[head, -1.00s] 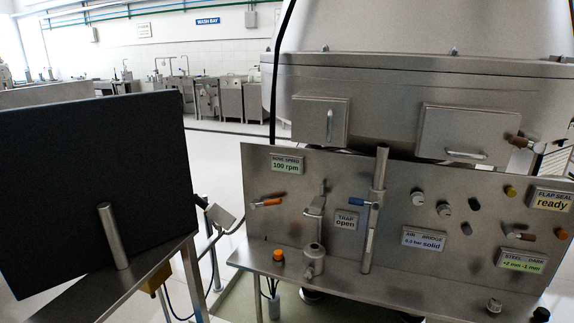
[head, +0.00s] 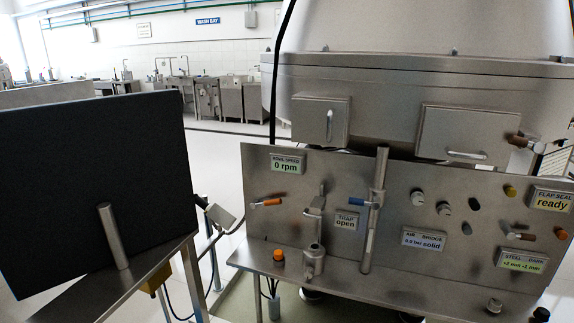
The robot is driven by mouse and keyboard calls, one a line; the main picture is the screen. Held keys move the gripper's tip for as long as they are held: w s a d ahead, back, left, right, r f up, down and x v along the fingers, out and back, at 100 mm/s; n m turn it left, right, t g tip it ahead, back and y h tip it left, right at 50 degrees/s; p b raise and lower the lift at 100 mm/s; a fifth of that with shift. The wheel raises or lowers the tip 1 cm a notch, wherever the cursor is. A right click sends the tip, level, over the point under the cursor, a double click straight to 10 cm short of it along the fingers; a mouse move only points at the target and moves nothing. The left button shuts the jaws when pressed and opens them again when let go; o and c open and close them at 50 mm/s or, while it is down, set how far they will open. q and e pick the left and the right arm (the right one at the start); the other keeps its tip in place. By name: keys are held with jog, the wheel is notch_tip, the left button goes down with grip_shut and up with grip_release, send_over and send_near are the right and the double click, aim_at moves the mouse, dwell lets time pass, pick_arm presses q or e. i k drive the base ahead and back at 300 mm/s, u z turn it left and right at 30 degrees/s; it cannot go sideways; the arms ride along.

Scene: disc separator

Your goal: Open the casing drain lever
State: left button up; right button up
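No label reading casing drain is legible, so I cannot tell which lever it is. On the steel control panel (head: 330,180) are a lever with an orange grip (head: 272,202) at the left, a lever with a blue grip (head: 357,202) beside a vertical pipe, and a lever with a brown grip (head: 522,236) at the right. All three lie roughly level. Another brown-gripped lever (head: 518,141) sits on the machine above the panel's right side. Neither of my grippers is in view.
The bowl speed display (head: 286,165) reads 0 rpm; the trap display (head: 346,221) reads open. The flap seal display (head: 551,200) reads ready. A black board (head: 95,190) on a metal stand fills the left. The space before the panel looks free.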

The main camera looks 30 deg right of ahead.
aim_at(375, 204)
jog(key=z, duration=1.65)
